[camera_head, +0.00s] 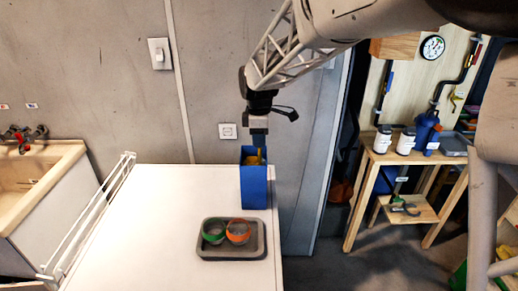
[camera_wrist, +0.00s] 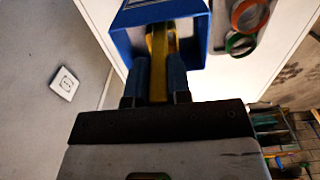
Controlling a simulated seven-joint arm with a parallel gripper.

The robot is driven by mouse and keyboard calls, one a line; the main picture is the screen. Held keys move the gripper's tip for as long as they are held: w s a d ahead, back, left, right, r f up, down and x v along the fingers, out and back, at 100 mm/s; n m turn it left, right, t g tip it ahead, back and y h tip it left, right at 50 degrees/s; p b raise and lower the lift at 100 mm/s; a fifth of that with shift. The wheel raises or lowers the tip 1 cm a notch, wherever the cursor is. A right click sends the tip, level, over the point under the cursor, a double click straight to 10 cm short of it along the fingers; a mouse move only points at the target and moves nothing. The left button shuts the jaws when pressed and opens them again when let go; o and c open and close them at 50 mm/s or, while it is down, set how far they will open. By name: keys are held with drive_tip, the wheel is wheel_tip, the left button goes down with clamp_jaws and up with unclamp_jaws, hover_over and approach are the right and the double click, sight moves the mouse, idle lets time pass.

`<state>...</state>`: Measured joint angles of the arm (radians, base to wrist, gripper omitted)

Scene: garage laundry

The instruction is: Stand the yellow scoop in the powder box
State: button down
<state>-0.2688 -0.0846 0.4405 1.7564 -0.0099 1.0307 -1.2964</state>
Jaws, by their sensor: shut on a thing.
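The blue powder box (camera_head: 255,188) stands upright at the back right of the white top, its open mouth up. It also shows in the wrist view (camera_wrist: 198,52). My gripper (camera_head: 259,146) is right above the mouth of the box. In the wrist view my gripper (camera_wrist: 158,75) is shut on the yellow scoop (camera_wrist: 158,48), with a blue-grey finger on each side of its handle. The scoop's far part reaches into the box opening. Its lower end is partly hidden by the box wall and the fingers, so I cannot tell whether it touches the bottom.
A grey tray (camera_head: 218,252) with a green ring-like cup (camera_head: 214,232) and an orange one (camera_head: 238,232) lies in front of the box. A white rail (camera_head: 92,222) edges the left side. The left of the white top (camera_head: 150,220) is clear. A wall stands close behind.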

sight(259, 160)
drive_tip(key=shift+f, duration=1.85)
drive_tip(key=shift+f, duration=0.1)
drive_tip(key=c, duration=1.1)
unclamp_jaws()
drive_tip(key=shift+o, duration=0.2)
wheel_tip(259, 160, up, 12)
drive_tip(key=shift+r, duration=0.1)
